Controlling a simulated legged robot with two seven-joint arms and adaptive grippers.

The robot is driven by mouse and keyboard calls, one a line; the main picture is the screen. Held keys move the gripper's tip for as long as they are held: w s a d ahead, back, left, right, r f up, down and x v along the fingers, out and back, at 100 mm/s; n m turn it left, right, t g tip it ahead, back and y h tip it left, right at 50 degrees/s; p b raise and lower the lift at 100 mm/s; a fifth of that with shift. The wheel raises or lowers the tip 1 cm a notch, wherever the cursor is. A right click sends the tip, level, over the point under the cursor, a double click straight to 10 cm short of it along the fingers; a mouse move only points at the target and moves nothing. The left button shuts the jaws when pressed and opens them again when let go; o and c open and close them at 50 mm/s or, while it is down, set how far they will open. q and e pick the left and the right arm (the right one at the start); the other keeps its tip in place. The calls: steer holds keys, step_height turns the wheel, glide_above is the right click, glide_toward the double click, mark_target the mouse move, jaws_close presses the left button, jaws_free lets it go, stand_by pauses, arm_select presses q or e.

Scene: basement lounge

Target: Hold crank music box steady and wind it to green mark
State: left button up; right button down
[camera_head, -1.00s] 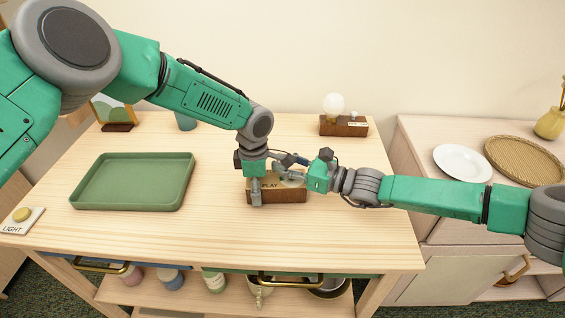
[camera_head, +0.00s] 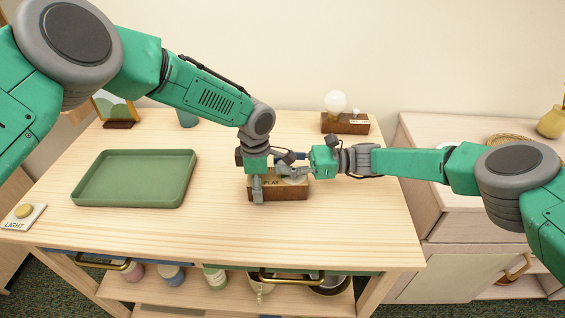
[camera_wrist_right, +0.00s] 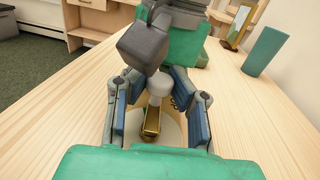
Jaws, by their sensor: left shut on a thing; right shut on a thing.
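The music box is a brown wooden box (camera_head: 292,193) with "PLAY" lettering on the work table. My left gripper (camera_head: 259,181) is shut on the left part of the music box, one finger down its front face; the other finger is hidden. My right gripper (camera_head: 294,164) is at the crank above the box's top. In the right wrist view, its fingers stand either side of the crank's pale knob (camera_wrist_right: 159,84), shut on it; a brass crank arm (camera_wrist_right: 151,121) runs below over a pale round disc (camera_wrist_right: 136,130). I cannot make out the green mark.
A green tray (camera_head: 135,204) lies on the left of the table, with a light switch plate (camera_head: 22,216) near the left edge. A globe lamp on a wooden base (camera_head: 346,127) stands at the back right. A cup (camera_head: 188,118) and picture frame (camera_head: 118,108) stand at the back left.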

arm_select(q)
steer(key=shift+w+a, duration=0.1)
arm_select(e)
steer(key=shift+d+f+g, duration=0.1)
steer(key=shift+f+g, duration=0.05)
steer(key=shift+g, duration=0.15)
steer(key=c, duration=1.4)
jaws_free()
steer(key=d, duration=0.4)
steer(key=w+d, duration=0.1)
steer(key=d, duration=0.3)
steer(key=w+d, duration=0.1)
steer(key=d, duration=0.3)
steer(key=shift+w, duration=0.15)
arm_select(q)
steer(key=o, duration=1.6)
steer(key=shift+c, duration=0.2)
arm_select(e)
steer(key=shift+a, duration=0.1)
